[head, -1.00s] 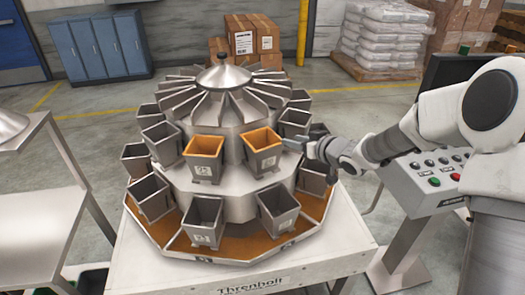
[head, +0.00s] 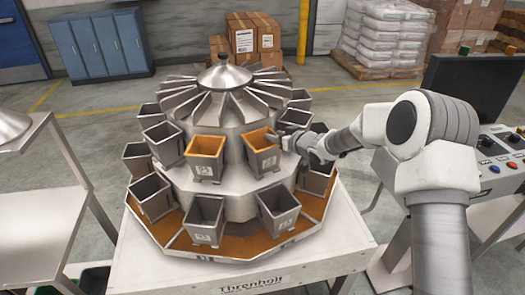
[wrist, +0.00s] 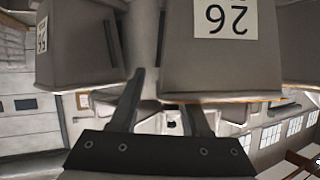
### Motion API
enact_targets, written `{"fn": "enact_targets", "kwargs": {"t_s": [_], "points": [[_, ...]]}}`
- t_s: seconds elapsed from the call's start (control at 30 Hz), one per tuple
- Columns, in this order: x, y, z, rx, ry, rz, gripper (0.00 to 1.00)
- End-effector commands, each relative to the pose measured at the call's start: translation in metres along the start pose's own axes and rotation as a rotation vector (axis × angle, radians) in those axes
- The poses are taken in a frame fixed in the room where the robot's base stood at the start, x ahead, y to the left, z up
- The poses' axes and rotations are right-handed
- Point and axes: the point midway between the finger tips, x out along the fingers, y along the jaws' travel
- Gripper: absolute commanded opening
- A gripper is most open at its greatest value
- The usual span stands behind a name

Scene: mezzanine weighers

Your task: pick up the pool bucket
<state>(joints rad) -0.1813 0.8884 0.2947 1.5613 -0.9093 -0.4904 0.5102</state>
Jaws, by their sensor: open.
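The weigher carries two tiers of grey, open-topped buckets around a conical top. Nothing visible marks one as the pool bucket. Two upper-tier buckets have orange insides: one at the front (head: 204,172) and one to its right (head: 263,160). Two lower-tier buckets, a left one (head: 203,232) and a right one (head: 277,218), are grey inside. My gripper (head: 276,138) is at the right rim of the right orange bucket; contact cannot be told. In the wrist view my gripper (wrist: 163,92) has its fingers apart, close to an inverted-looking bucket labelled 26 (wrist: 215,65).
A second grey bucket (wrist: 75,45) hangs close by in the wrist view. An orange-floored tray (head: 235,248) rings the weigher's base. A control console (head: 497,150) stands right and a metal table (head: 40,205) left. Cartons and stacked sacks are behind.

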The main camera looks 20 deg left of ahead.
Motion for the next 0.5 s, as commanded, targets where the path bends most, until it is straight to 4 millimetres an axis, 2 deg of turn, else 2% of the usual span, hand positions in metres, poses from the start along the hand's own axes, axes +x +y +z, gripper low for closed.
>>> {"fn": "enact_targets", "kwargs": {"t_s": [0.17,0.4,0.43,0.5], "points": [[0.0,0.0,-0.0001,0.0,0.0,0.0,0.46],[-0.0001,-0.0001,-0.0002,0.0,0.001,0.0,0.03],[-0.0002,-0.0001,-0.0002,0.0,0.001,0.0,0.0],[-0.0002,-0.0001,-0.0002,0.0,0.001,0.0,0.0]]}}
